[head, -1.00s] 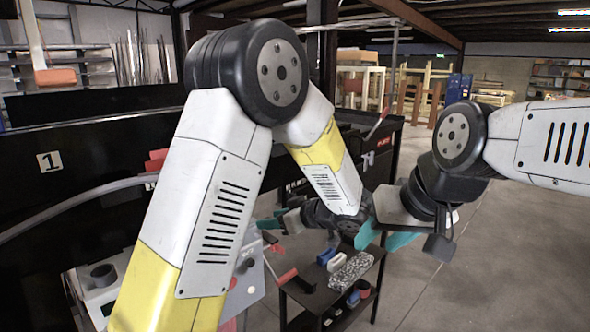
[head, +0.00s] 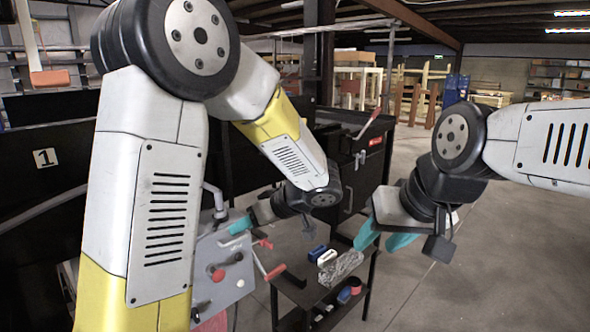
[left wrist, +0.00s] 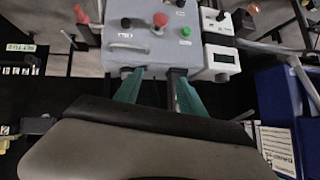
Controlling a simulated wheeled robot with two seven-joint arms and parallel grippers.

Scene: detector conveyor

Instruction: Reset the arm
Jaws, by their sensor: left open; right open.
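My left arm reaches in from the left in the head view, bends at a black elbow joint, and ends in my left gripper (head: 238,226). Its teal fingers sit in front of a grey control box (head: 226,262). In the left wrist view the left gripper (left wrist: 158,88) shows two teal fingers apart with nothing between them, below the grey control box (left wrist: 150,55) with a red button (left wrist: 160,19) and a green button (left wrist: 185,31). My right gripper (head: 378,237) is open and empty at the right, beside the small black cart.
The small black cart (head: 295,290) carries a speckled block (head: 342,268), a blue item (head: 317,253) and a red-handled tool. A dark machine with a "1" label (head: 46,158) stands at the left. Grey floor (head: 470,270) at the right is clear.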

